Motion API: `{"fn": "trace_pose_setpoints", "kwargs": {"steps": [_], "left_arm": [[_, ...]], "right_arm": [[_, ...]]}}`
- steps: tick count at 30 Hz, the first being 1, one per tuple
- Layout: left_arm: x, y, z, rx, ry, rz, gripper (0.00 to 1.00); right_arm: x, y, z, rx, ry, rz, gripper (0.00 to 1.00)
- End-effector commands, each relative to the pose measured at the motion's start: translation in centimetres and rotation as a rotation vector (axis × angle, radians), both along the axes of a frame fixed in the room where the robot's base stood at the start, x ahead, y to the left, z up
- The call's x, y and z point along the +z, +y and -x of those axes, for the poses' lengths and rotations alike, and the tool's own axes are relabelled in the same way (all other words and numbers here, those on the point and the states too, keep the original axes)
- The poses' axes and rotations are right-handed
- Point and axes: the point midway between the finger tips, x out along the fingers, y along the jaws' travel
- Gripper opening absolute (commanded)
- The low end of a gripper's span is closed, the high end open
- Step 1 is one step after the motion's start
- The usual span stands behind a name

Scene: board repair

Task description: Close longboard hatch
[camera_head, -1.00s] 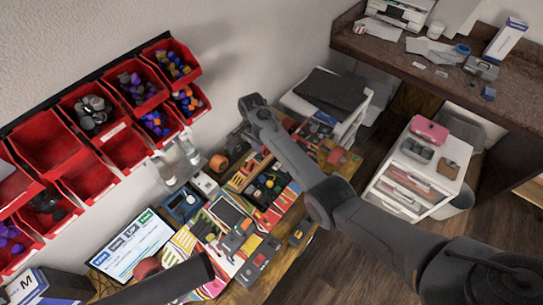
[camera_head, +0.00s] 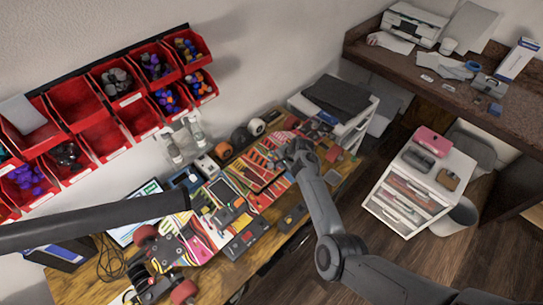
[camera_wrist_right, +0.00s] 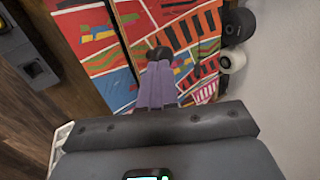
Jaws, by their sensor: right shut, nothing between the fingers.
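The longboard (camera_head: 200,246) lies across the workbench with a bright striped pattern, and its red wheels show at the lower left. The hatch (camera_head: 255,172) is a patterned panel with a dark outline in the board. The seams beside it show in the right wrist view, where the patterned deck (camera_wrist_right: 100,58) fills the upper middle. I cannot tell whether the panel is fully flush. My right gripper (camera_head: 290,152) is over the hatch end of the board. Its shut, empty fingers (camera_wrist_right: 158,56) point at the pattern. My left arm comes in from the left; its gripper is not seen.
Black and white wheels (camera_head: 250,131) stand behind the board by the wall. Dark boxes (camera_head: 246,240) lie along the bench's front side. Red bins (camera_head: 102,138) hang above. A white drawer unit (camera_head: 418,185) stands to the right, with open floor between.

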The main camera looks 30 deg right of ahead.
Motion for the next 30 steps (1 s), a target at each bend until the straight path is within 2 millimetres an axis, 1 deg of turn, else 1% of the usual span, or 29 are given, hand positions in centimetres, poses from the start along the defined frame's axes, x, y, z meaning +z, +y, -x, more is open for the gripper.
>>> {"fn": "trace_pose_setpoints", "kwargs": {"steps": [1,6,12,18,30], "left_arm": [[0.2,-0.1,0.0,0.001,-0.001,0.003,0.58],[0.2,-0.2,-0.1,0.005,-0.003,0.007,0.58],[0.1,-0.2,-0.1,0.005,-0.003,0.007,0.58],[0.0,-0.1,-0.1,0.003,-0.003,0.004,0.58],[-0.1,0.1,-0.1,-0.004,-0.002,-0.006,0.58]], "right_arm": [[-0.5,-0.1,0.4,-0.003,0.001,-0.001,0.00],[-2.1,-0.4,1.2,-0.003,0.000,0.000,0.00],[-3.3,-0.5,1.7,-0.001,0.000,0.000,0.00],[-3.8,-0.6,1.8,-0.002,-0.001,0.000,0.00],[-4.2,-0.7,2.0,-0.004,0.002,0.000,0.00]]}}
